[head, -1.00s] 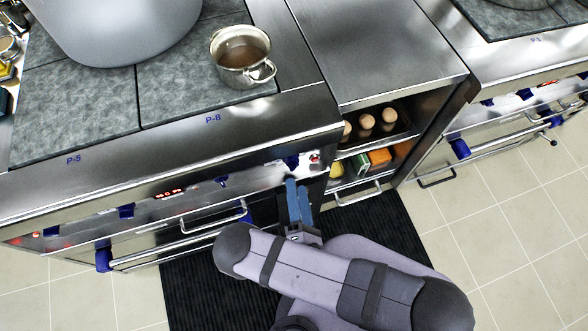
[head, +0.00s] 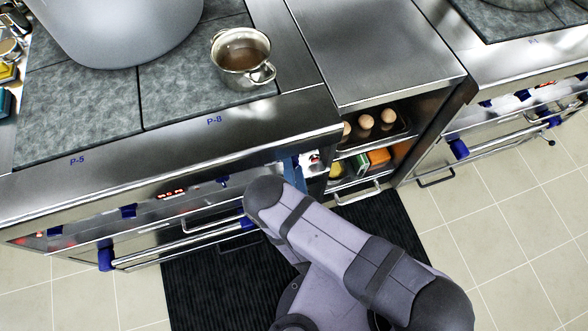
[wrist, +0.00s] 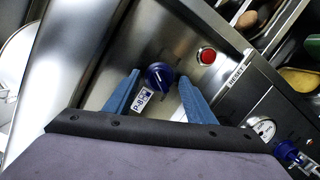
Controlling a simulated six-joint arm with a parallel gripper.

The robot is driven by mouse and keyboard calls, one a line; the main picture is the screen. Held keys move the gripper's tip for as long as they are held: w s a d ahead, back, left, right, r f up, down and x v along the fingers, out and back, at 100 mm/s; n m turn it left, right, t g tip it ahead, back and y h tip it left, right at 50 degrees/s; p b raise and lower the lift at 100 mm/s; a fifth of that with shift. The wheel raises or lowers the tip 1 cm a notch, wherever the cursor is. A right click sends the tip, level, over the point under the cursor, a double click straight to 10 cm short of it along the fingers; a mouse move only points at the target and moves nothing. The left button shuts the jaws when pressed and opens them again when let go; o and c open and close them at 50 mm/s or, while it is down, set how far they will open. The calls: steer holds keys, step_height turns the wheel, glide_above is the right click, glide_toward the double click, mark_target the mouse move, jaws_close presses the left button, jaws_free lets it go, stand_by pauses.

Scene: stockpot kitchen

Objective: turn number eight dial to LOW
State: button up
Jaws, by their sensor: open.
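The number eight dial (wrist: 159,76) is a round dark blue knob on the steel front panel, beside a white P-8 label (wrist: 141,99). In the wrist view it sits between the tips of my gripper (wrist: 158,82). My gripper is open, with one blue finger on either side of the knob; I cannot tell whether either touches it. The LOW mark is not readable. In the head view my arm hides most of the gripper, and only a bit of blue finger (head: 292,170) shows at the panel.
A red button (wrist: 207,56) with a RESET label is right of the dial, and a gauge (wrist: 263,129) is lower right. A small pot (head: 241,58) stands on the P-8 plate. An oven handle bar (head: 185,244) runs along the front; a shelf with eggs (head: 366,122) is to the right.

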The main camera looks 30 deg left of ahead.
steer(key=c, duration=1)
steer(key=shift+c, duration=0.2)
steer(key=shift+m, duration=0.3)
steer(key=m+p, duration=0.1)
steer(key=m, duration=0.2)
steer(key=m+g+p, duration=0.1)
steer(key=m, duration=0.3)
steer(key=shift+d+r+g, duration=0.15)
steer(key=shift+r+g, duration=0.05)
steer(key=shift+g, duration=0.1)
steer(key=m, duration=0.3)
steer(key=shift+w+g+p, duration=0.1)
steer(key=shift+g+p, duration=0.2)
steer(key=shift+p, duration=0.05)
steer(key=shift+m+g+y, duration=0.3)
steer(key=shift+m+g, duration=0.1)
steer(key=shift+m, duration=1.3)
steer(key=shift+p, duration=0.3)
